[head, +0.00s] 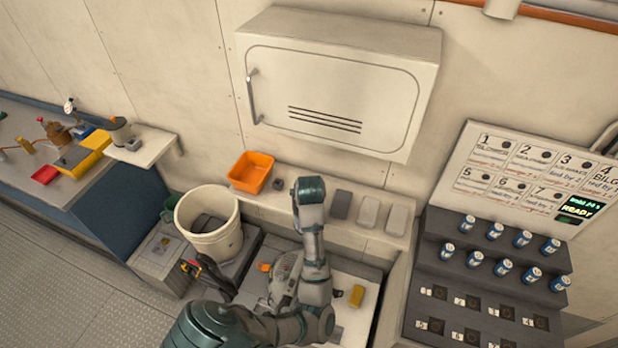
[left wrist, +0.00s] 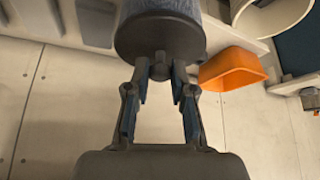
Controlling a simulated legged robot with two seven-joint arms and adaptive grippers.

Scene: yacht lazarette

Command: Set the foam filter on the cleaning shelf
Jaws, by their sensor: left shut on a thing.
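The foam filter (left wrist: 160,36), a cylinder with a dark grey end cap and blue-grey foam, is gripped at a small knob on its cap by my left gripper (left wrist: 160,78). In the head view my left arm reaches up to the pale wall shelf (head: 352,229), and its own links hide the gripper and the filter. The wrist view shows the filter near this shelf, between the orange bin (head: 251,171) and the grey blocks. I cannot tell whether the filter touches the shelf. My right gripper is not in view.
Grey blocks (head: 368,212) occupy the shelf's right part; a small dark cube (head: 277,184) sits beside the bin. A closed cabinet (head: 335,85) hangs above. A white bucket (head: 209,222) stands front left. A stepped can rack (head: 480,275) stands right.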

